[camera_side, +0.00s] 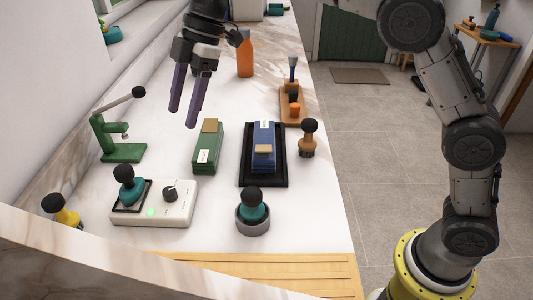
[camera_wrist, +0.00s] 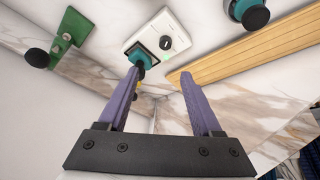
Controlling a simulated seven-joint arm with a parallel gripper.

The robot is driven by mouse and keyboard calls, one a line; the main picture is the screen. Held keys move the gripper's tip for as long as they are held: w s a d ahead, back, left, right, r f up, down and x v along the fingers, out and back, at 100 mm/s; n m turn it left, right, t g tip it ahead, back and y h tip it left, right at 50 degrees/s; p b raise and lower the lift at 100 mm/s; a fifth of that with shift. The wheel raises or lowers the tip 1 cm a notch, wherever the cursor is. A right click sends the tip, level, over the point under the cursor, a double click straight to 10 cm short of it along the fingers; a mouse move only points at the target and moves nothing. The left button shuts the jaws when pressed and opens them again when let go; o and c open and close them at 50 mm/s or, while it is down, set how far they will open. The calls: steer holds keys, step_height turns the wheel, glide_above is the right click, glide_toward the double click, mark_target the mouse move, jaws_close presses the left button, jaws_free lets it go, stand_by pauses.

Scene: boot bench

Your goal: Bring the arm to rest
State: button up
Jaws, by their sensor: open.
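My gripper (camera_side: 186,104) hangs over the left part of the white bench (camera_side: 225,220), its two purple fingers apart with nothing between them. It is well above the bench top, over the area behind the green lever press (camera_side: 121,135) and the green box (camera_side: 208,147) in the side view. In the wrist view the fingers of my gripper (camera_wrist: 165,85) are spread and empty. Past their tips show the white device with a knob (camera_wrist: 165,40) and a teal-and-black stamp (camera_wrist: 140,60).
A blue box (camera_side: 263,150) lies in a black tray (camera_side: 248,180). A wooden-handled tool (camera_side: 308,140), a teal knob in a grey cup (camera_side: 253,211) and a yellow tool (camera_side: 64,212) stand nearby. An orange bottle (camera_side: 245,54) stands behind. A slatted wooden board (camera_side: 250,275) lies at the front.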

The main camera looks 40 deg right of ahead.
steer(key=s+d+r+m+t+h, duration=0.1)
steer(key=s+d+r+m+t, duration=0.15)
steer(key=s+d+r, duration=0.4)
steer(key=s+d+r+m+t+h, duration=0.1)
steer(key=s+d+r+m, duration=0.2)
steer(key=s+d, duration=0.6)
steer(key=s+d+f+m+h, duration=0.1)
steer(key=s+d+f+m, duration=0.3)
steer(key=s+f+m, duration=0.2)
steer(key=s+d+f+m+t+h, duration=0.1)
steer(key=s+d+f+m, duration=0.3)
steer(key=s+f, duration=0.5)
steer(key=shift+s+d+m+h, duration=0.2)
steer(key=shift+s+m+h, duration=0.25)
steer(key=shift+m, duration=0.7)
